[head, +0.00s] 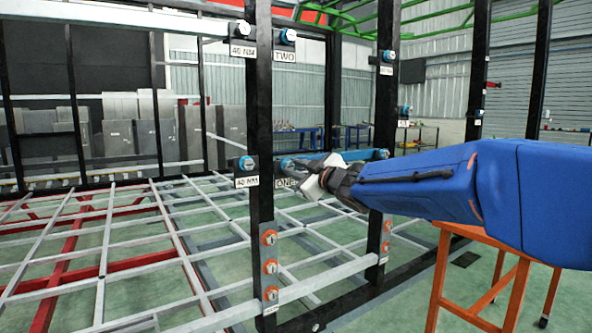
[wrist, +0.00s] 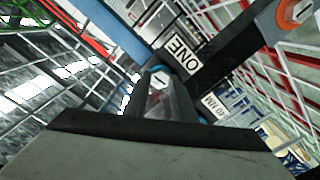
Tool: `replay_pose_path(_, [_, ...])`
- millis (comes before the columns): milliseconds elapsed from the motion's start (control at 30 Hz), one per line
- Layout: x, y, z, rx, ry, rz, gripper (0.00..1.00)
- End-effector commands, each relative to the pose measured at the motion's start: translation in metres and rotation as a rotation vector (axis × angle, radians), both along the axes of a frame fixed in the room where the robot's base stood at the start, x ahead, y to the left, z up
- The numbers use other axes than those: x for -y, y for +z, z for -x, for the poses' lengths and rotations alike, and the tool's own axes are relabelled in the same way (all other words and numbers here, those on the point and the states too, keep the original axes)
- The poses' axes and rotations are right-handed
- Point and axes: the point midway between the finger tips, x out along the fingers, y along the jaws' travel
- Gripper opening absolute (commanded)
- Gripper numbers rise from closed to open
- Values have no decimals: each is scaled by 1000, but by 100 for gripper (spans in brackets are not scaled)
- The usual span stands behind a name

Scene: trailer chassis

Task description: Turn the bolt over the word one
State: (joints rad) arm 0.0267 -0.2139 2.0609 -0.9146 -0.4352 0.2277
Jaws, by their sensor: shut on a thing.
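The ONE label (head: 285,183) is on the black post in the head view, partly covered by my gripper (head: 303,175). It shows clearly in the wrist view (wrist: 180,54). The bolt over it (wrist: 158,77) has a pale hexagonal head with a dark line across it and a blue ring behind. In the head view a bit of blue (head: 287,163) shows there, beside the gripper. My gripper (wrist: 163,100) reaches the post from the right and is shut on this bolt. The exact finger contact is hard to see.
A blue-ringed bolt (head: 247,163) sits over a 40 NM label on the post's left face. Another bolt (head: 288,36) is above the TWO label. Orange-ringed bolts (head: 270,267) run down the post below. An orange stand (head: 445,265) is under my arm.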

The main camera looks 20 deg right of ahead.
Motion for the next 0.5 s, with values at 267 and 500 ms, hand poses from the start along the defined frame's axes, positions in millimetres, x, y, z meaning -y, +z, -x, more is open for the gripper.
replay_pose_path(267, [0,-3,0,-85,-2,-249,1])
replay_pose_path(500, [0,-3,0,-155,-2,-466,1])
